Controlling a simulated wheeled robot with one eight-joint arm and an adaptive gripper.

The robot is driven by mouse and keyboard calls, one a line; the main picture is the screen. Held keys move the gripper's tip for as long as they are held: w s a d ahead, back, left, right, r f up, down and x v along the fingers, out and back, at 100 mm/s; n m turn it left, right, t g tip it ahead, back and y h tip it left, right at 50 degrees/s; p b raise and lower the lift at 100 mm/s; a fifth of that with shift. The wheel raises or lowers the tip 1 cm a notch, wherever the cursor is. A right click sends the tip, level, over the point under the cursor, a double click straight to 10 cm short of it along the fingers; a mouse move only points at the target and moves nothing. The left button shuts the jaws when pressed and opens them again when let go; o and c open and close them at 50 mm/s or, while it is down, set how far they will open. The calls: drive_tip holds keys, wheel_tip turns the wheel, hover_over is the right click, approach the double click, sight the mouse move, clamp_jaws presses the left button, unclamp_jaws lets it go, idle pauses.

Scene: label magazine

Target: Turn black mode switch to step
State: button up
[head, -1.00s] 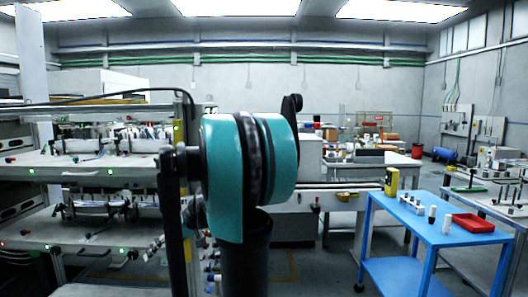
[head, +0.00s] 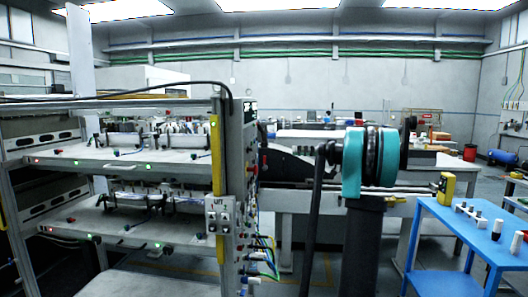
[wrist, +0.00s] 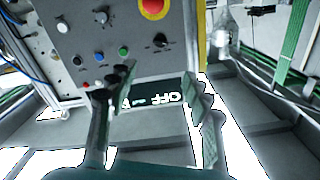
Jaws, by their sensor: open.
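In the wrist view a grey control panel (wrist: 85,40) fills the upper left. A black rotary knob (wrist: 160,40) sits on it, below the red mushroom button (wrist: 153,8); its setting and label are too small to read. My gripper (wrist: 161,80) is open and empty, its two dark fingers spread below the black knob and apart from it. In the head view the control panel (head: 249,150) shows edge-on at the end of the rack, and my arm reaches toward it from the right. The black knob cannot be made out there.
Blue (wrist: 99,53), green (wrist: 123,51) and white buttons lie left of the knob. A dark display (wrist: 165,94) with inverted OFF lettering shows between the fingers. In the head view, cables hang below the panel and a blue table (head: 470,232) stands at the right.

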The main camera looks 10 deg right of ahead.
sight(252, 150)
drive_tip(key=x, duration=1.7)
drive_tip(key=shift+s+f, duration=0.1)
drive_tip(key=shift+d, duration=0.1)
drive_tip(key=c, duration=1.1)
drive_tip(key=shift+c, duration=0.2)
